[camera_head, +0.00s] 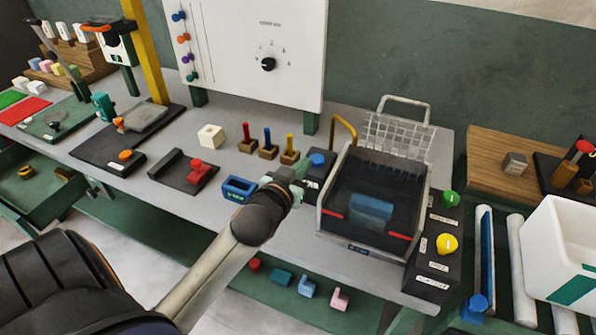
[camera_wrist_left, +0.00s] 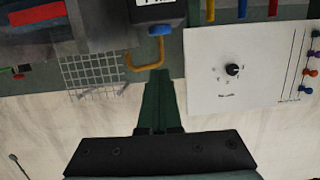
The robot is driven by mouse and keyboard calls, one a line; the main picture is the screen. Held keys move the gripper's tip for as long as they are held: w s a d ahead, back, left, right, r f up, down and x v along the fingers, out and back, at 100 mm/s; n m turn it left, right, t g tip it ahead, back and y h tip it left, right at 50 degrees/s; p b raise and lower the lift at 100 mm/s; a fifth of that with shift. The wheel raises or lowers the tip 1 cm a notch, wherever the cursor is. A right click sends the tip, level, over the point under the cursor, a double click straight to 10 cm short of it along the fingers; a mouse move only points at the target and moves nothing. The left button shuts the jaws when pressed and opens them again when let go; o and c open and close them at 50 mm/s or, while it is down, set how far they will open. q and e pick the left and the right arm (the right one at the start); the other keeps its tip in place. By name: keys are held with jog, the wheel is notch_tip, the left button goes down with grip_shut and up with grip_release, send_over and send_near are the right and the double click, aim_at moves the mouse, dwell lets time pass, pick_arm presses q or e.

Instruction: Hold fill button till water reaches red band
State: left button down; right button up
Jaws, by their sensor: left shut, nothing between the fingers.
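A clear-walled tank (camera_head: 340,190) with a dark inside stands on the bench, with red band marks (camera_head: 400,236) low on its front. A pale blue block shape (camera_head: 370,208) shows inside; I cannot make out a water line. A blue button (camera_head: 317,158) sits on a black box left of the tank; its label is unreadable. The button also shows in the left wrist view (camera_wrist_left: 159,30). My left gripper (camera_head: 302,168) is shut and empty, its tips close to the button. In the wrist view its green fingers (camera_wrist_left: 159,74) point towards it; contact is unclear. My right gripper is out of view.
A yellow curved spout (camera_head: 343,128) rises behind the button box. A wire basket (camera_head: 400,135) stands at the tank's back. A black box with green and yellow buttons (camera_head: 447,243) is at the right. Colored pegs (camera_head: 268,142) stand left of the button.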

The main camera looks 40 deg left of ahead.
pick_arm(q)
jog(key=shift+v, duration=1.4)
jog(key=s+d+f+m+g+h, duration=0.2)
jog(key=s+d+f+g, duration=0.35)
jog(key=s+f, duration=0.4)
jog(key=s+d+f+m+g+h, duration=0.2)
jog(key=s+d+f+g, duration=0.4)
jog(key=s, duration=0.6)
jog(key=w+d+f+t+h, duration=0.1)
jog(key=w+f+t, duration=0.1)
jog(key=f, duration=0.4)
jog(key=w+d+f+t, duration=0.2)
jog(key=f+t, duration=0.1)
jog(key=f, duration=0.3)
jog(key=shift+f+h, duration=0.3)
jog(key=shift+h, duration=0.1)
jog(key=shift+w+d+t, duration=0.15)
jog(key=shift+t, duration=0.1)
